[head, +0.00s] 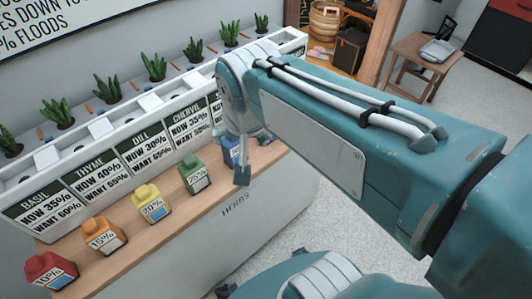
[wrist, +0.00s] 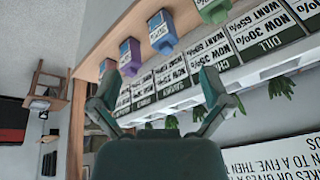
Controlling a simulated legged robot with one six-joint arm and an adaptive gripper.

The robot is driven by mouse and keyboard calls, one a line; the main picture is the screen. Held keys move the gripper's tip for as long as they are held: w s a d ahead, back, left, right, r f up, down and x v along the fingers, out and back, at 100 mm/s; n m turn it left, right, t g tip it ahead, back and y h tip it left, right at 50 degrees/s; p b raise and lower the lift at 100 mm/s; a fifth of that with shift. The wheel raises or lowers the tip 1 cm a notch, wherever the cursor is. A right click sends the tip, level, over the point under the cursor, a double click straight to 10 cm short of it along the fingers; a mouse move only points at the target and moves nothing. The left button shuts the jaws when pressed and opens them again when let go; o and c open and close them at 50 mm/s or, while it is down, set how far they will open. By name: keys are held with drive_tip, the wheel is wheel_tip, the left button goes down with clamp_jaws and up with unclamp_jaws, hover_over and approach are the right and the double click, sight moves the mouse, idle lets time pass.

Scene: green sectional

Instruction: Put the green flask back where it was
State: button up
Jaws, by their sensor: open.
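The green flask (head: 195,177), marked 25%, stands upright on the wooden ledge (head: 125,262), between the yellow flask (head: 152,204) and the blue flask (head: 229,153). It also shows at the top edge of the wrist view (wrist: 213,10), partly cut off. My gripper (head: 243,174) is right of the green flask and in front of the blue one, partly hiding the blue one. In the wrist view my gripper (wrist: 160,84) has its fingers spread wide with nothing between them. The green flask is apart from both fingers.
An orange flask (head: 104,236) and a red flask (head: 50,270) stand farther left on the ledge. A purple flask (wrist: 130,56) stands beyond the blue one. Herb signs (head: 146,150) and a white planter with several plants (head: 155,67) run behind the row.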

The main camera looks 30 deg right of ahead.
drive_tip(key=s+d+n+t, duration=0.1)
drive_tip(key=s+d+n, duration=0.1)
drive_tip(key=s+n, duration=0.2)
drive_tip(key=shift+s+d+f+t, duration=0.25)
drive_tip(key=shift+s+t, duration=0.05)
drive_tip(key=shift+s, duration=0.65)
